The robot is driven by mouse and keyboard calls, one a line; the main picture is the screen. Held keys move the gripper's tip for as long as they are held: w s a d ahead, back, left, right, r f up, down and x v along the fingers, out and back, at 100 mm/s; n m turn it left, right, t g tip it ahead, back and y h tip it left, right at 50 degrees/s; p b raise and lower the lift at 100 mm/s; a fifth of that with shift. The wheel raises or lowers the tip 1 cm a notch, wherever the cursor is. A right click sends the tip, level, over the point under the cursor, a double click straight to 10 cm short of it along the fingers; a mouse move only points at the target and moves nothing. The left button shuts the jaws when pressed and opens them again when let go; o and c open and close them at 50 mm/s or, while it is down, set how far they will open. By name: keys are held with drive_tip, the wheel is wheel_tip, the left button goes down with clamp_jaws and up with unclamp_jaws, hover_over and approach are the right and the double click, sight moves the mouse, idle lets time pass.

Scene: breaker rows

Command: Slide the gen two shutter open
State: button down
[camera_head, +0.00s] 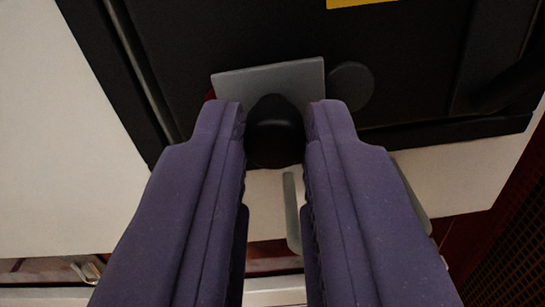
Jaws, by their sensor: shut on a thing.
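My gripper (275,122) has two purple fingers, closed on a rounded black knob (274,125). The knob stands in front of a grey metal plate (268,78), which looks like the shutter; its lower part is hidden by the knob and fingertips. The plate lies against a black panel (220,35). A sliver of red shows at the plate's left edge. No label that reads gen two is legible.
A dark round disc (350,86) sits just right of the plate. A yellow label (360,2) is cut off at the top. A pale surface (50,130) lies left of and below the panel. A grey bar (292,210) shows between the fingers. A dark grille (515,240) is at lower right.

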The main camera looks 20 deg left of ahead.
drive_tip(key=shift+w+d, duration=0.2)
drive_tip(key=shift+d, duration=0.5)
drive_tip(key=shift+w+d, duration=0.2)
drive_tip(key=shift+d, duration=0.5)
drive_tip(key=c, duration=1)
unclamp_jaws()
drive_tip(key=shift+d, duration=0.15)
drive_tip(key=shift+s, duration=0.1)
approach(349, 85)
drive_tip(key=v, duration=0.3)
drive_tip(key=shift+p, duration=0.3)
